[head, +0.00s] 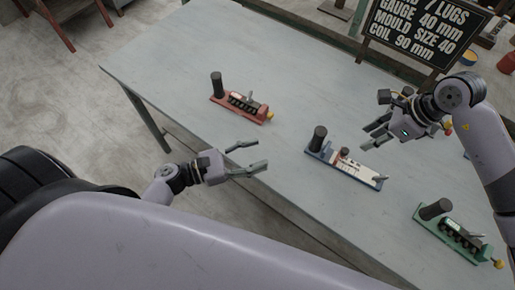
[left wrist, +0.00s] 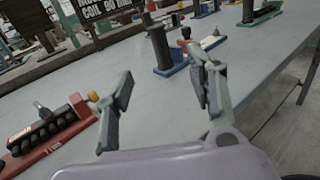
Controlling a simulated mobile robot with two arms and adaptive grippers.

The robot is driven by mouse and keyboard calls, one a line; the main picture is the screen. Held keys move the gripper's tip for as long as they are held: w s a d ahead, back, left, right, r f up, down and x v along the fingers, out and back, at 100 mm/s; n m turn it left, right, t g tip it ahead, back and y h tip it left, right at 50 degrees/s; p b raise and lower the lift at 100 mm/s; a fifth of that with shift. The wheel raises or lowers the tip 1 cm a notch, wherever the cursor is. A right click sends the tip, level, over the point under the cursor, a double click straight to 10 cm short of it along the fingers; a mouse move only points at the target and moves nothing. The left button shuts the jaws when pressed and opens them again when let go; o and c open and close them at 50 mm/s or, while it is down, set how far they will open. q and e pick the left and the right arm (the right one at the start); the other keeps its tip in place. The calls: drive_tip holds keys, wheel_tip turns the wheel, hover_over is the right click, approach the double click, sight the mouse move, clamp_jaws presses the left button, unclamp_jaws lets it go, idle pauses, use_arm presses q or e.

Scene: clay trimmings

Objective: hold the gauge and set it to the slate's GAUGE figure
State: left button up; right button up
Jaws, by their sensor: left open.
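The slate (head: 425,32) at the back right reads GAUGE 40 mm. Three fixtures with black upright posts stand on the table: a red one (head: 240,108), a blue one with a pale strip (head: 345,165) and a green one (head: 450,235). The blue one looks most like a gauge, but I cannot read its setting. My left gripper (head: 248,158) is open and empty, left of the blue fixture and apart from it. In the left wrist view the blue fixture (left wrist: 172,69) lies beyond my fingers. My right gripper (head: 366,135) looks open, above and behind the blue fixture.
The grey table (head: 200,60) is clear between the fixtures. In the left wrist view the red fixture (left wrist: 60,138) is close at the left and the green one (left wrist: 262,15) is far off. A red chair (head: 65,25) stands at the back left.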

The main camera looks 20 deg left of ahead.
sight(315, 134)
use_arm(q)
drive_tip(key=x, duration=1.7)
drive_tip(key=shift+w+a+r, duration=0.1)
drive_tip(key=shift+w, duration=0.3)
drive_tip(key=shift+c, duration=0.3)
clamp_jaws()
